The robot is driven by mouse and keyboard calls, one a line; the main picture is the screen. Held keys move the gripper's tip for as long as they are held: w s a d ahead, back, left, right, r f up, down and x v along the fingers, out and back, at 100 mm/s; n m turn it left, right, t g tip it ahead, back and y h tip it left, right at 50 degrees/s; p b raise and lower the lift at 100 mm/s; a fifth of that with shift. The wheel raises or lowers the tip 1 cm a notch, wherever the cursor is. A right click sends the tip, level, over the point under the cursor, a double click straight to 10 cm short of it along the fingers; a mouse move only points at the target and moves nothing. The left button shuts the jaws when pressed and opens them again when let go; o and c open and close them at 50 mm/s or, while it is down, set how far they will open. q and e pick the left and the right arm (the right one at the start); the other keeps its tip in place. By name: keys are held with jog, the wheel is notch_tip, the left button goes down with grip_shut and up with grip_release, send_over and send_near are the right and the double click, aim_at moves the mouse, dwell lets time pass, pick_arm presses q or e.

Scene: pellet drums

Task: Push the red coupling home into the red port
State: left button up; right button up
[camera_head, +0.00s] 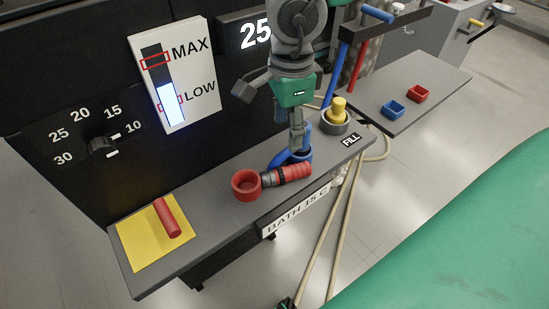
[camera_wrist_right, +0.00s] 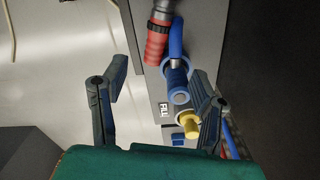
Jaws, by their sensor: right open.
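The red coupling (camera_head: 292,173), ribbed with dark bands and a grey metal collar, lies along the grey bench. Its collar end points at the ring-shaped red port (camera_head: 246,185) and is close to its rim; I cannot tell whether it is inside. The right wrist view shows the coupling (camera_wrist_right: 157,42) at the top, beyond the fingers. My right gripper (camera_head: 297,142) is open and points down at the blue coupling, behind the red one. In the wrist view its fingers (camera_wrist_right: 160,72) are spread wide, with nothing held. My left gripper is not clearly seen.
A blue coupling (camera_wrist_right: 178,80) with a blue hose stands between the right fingers. A yellow plug (camera_head: 338,106) sits in a grey ring nearby. A red cylinder (camera_head: 167,218) lies on a yellow mat (camera_head: 135,248). A dark panel with gauge (camera_head: 172,85) rises behind the bench.

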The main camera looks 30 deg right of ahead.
aim_at(286, 169)
notch_tip(286, 169, down, 8)
jog(key=b, duration=0.2)
jog(key=shift+s+d+f+b, duration=0.1)
jog(key=shift+f+b, duration=0.05)
jog(key=shift+b, duration=0.25)
jog(key=shift+a+f, duration=0.2)
jog(key=shift+f, duration=0.25)
notch_tip(286, 169, down, 4)
jog(key=shift+d+r+b, duration=0.1)
jog(key=shift+b, duration=1.05)
jog(key=shift+d+f, duration=0.1)
jog(key=shift+f, duration=0.3)
jog(key=shift+r, duration=0.1)
grip_shut()
